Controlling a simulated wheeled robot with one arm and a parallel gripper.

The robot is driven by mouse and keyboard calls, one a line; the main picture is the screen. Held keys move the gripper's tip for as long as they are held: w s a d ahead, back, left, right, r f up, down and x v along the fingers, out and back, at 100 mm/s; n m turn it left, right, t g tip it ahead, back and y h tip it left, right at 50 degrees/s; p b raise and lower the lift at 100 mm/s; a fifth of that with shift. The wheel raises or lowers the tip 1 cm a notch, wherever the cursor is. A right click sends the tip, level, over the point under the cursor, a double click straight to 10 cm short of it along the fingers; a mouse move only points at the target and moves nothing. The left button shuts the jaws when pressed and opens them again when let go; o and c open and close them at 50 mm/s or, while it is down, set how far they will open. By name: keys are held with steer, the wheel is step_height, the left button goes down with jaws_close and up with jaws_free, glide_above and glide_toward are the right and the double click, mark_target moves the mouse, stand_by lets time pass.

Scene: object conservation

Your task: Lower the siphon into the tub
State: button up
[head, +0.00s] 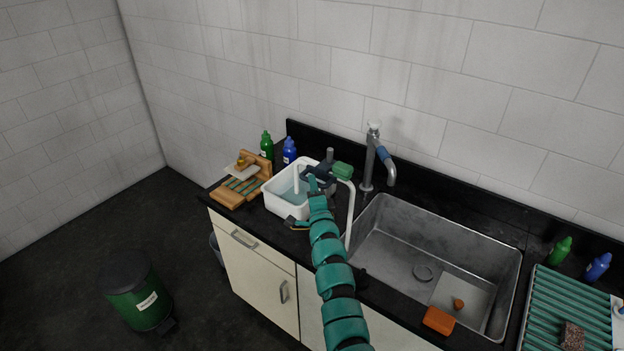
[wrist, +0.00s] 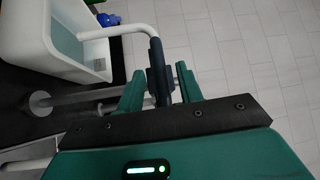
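The white tub (head: 283,209) stands on the counter left of the sink and holds bluish water. It also shows at the upper left of the wrist view (wrist: 42,52). The other leg hangs toward the sink.
The steel sink (head: 400,235) with its tap (head: 372,160) lies right of the tub. Wooden racks (head: 228,196) stand close on the left, green and blue bottles (head: 289,150) behind. An orange sponge (head: 438,319) lies on the sink's front edge.

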steer(key=shift+x, duration=1.15)
steer(key=shift+w, duration=0.35)
jaws_close()
